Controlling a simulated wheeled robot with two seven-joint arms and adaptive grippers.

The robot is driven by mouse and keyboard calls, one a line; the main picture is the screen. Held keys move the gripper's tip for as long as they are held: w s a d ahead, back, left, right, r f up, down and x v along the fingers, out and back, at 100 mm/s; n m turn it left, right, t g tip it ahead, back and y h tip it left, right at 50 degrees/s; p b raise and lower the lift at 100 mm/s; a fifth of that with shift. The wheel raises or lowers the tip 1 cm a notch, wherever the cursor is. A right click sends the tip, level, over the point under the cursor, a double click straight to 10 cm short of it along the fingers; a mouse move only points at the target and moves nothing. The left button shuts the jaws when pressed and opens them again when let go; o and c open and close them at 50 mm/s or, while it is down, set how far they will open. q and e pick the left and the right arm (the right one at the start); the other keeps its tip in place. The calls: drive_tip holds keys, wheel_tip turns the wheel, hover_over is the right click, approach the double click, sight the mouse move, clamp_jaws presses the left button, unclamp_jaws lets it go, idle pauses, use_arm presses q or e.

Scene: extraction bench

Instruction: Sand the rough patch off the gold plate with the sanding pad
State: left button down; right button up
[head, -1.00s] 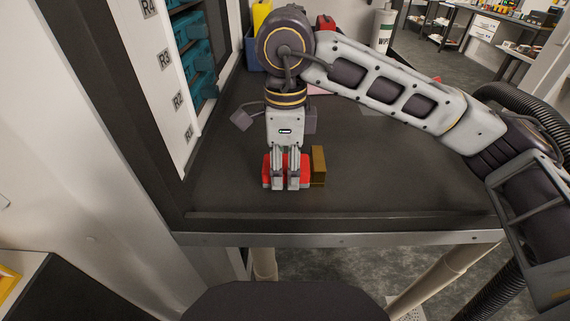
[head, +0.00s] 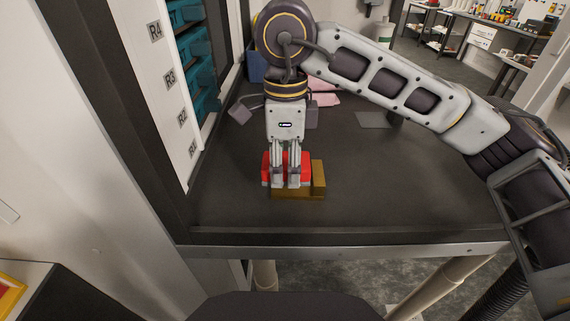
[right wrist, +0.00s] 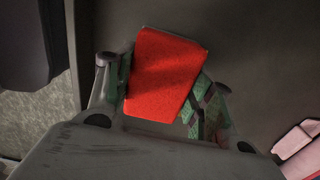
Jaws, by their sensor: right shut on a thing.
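My right gripper (head: 287,184) points down over the bench and is shut on the red sanding pad (head: 306,158). The pad also shows in the right wrist view (right wrist: 165,75), between the two fingers. The gold plate (head: 319,172) shows to the right of the pad and as a strip along the pad's front edge. The pad and fingers hide the rest of the plate, including any rough patch. The pad appears to be over or against the plate; I cannot tell whether they touch. My left gripper is not in view.
The dark bench top (head: 420,195) is clear to the right and in front. A rack with teal bins (head: 200,90) stands at the left. A pink cloth (head: 324,97), a flat grey piece (head: 372,120) and a blue container (head: 257,65) lie farther back.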

drive_tip(key=shift+r+p, duration=1.1)
drive_tip(key=shift+r, duration=1.15)
